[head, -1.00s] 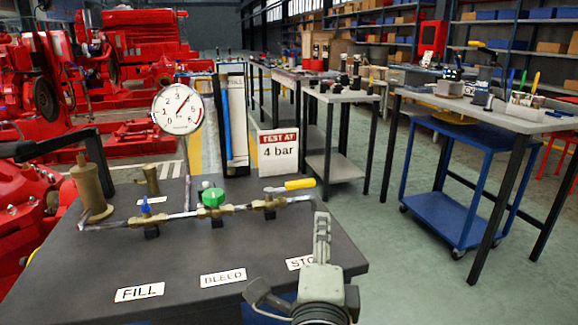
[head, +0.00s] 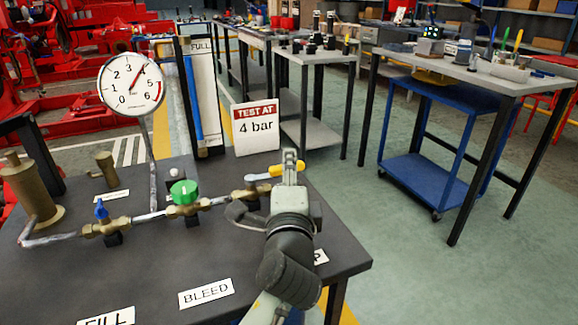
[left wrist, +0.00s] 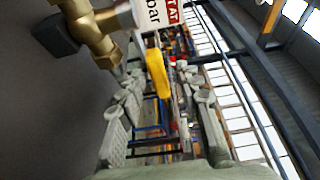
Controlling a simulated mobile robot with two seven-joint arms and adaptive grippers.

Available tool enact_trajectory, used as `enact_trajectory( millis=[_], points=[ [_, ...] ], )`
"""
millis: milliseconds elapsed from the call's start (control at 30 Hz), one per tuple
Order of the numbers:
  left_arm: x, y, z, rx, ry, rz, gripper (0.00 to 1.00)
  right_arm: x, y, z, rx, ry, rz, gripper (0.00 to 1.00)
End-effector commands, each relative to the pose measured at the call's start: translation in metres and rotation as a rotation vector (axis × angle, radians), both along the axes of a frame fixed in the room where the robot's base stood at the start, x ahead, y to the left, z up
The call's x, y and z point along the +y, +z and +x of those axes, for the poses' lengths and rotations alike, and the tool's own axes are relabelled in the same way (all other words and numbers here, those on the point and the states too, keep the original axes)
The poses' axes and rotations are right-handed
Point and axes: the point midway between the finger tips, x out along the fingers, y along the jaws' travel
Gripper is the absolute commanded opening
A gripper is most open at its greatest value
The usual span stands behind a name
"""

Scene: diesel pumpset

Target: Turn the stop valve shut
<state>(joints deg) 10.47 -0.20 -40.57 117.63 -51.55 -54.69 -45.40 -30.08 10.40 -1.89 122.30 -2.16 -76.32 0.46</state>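The stop valve is a brass valve (head: 252,198) at the right end of the pipe run on the dark bench. Its yellow lever (head: 276,171) points right, roughly along the pipe. My left gripper (head: 290,160) is at the lever and hides part of it. In the left wrist view, the yellow lever (left wrist: 157,73) lies between the two spread fingers of the gripper (left wrist: 162,92), with gaps on both sides. The brass valve body (left wrist: 92,30) is at upper left there. The STOP label is mostly hidden behind my arm. My right gripper is not in view.
The green-knobbed bleed valve (head: 184,193) and blue-handled fill valve (head: 101,210) sit left along the pipe. The round gauge (head: 132,84) reads about 4. A "TEST AT 4 bar" sign (head: 255,128) stands behind the stop valve.

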Motion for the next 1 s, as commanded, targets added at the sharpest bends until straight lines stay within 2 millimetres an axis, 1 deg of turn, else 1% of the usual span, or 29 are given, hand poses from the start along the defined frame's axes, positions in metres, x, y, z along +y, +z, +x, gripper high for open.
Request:
enact_trajectory(
  millis=[100, 367, 467, 600, 667, 1000],
  points=[
    [0.0003, 0.0004, 0.0083, 0.0, 0.001, -0.001, 0.34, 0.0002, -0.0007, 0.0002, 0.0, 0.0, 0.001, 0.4],
    [0.0004, -0.0002, 0.01, 0.001, 0.001, -0.001, 0.34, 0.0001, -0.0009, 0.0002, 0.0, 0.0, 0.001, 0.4],
    [0.0004, -0.0002, 0.0099, 0.001, 0.001, -0.001, 0.25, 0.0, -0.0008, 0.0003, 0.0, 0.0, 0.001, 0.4],
    [0.0003, -0.0002, 0.0097, 0.001, 0.0, -0.001, 0.07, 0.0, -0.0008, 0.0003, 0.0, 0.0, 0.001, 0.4],
    [0.0003, -0.0002, 0.0097, 0.001, 0.0, -0.001, 0.0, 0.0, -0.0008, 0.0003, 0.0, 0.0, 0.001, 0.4],
    [0.0004, -0.0005, 0.0096, 0.001, 0.001, -0.001, 0.0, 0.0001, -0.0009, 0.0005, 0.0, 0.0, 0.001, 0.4]
  ],
)
